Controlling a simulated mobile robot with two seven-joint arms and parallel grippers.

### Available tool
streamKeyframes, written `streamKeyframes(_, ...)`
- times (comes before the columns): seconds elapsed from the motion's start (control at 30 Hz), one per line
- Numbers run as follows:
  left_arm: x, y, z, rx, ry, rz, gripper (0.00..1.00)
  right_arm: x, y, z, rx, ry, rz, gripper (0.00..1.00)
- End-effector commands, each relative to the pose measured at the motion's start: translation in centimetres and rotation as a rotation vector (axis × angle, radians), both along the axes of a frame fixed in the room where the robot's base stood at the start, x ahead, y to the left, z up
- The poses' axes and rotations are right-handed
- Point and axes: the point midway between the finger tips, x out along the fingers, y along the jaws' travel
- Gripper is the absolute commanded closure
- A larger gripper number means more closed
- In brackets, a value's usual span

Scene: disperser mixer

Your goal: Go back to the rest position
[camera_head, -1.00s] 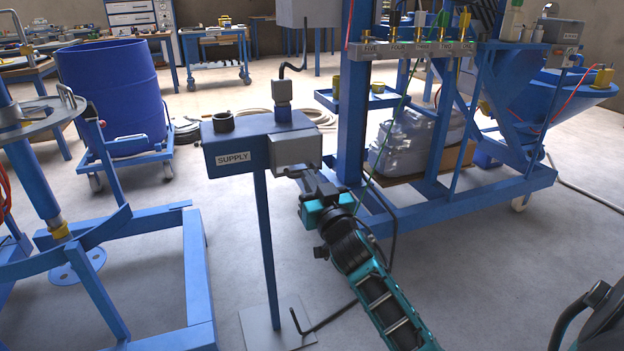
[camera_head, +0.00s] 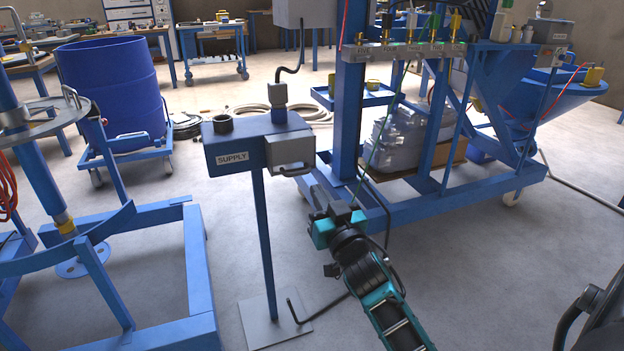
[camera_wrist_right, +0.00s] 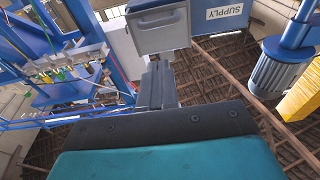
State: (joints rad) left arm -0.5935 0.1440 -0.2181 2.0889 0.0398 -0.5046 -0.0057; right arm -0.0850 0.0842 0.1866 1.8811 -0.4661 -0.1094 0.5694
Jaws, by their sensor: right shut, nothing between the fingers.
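The blue supply box (camera_head: 232,153) with its "SUPPLY" label stands on a thin post. A grey unit with a handle (camera_head: 291,155) is on its right side. My right gripper (camera_head: 314,193) is shut and empty, just below and right of that handle, with a visible gap. In the right wrist view, the shut fingers (camera_wrist_right: 157,84) point toward the grey unit (camera_wrist_right: 158,27). My left gripper is not in view.
A blue wheeled frame (camera_head: 430,205) with valves and a hopper stands at the right. A blue frame (camera_head: 199,275) and a blue drum (camera_head: 112,95) are at the left. The post's base plate (camera_head: 262,322) lies on the floor. Open floor shows at lower right.

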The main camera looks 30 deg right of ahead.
Motion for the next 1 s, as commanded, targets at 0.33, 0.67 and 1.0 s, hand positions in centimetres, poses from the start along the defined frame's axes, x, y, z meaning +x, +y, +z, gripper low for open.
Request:
streamKeyframes(0.33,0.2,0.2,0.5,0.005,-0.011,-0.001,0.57,-4.3,0.9,-0.8,0.0,0.0,0.0,1.0)
streamKeyframes(0.67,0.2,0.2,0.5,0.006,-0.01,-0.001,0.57,-4.8,1.7,-1.6,0.001,0.026,0.013,1.0)
streamKeyframes(1.0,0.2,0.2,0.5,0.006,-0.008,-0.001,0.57,-13.4,14.8,-15.1,0.007,0.57,0.32,1.0)
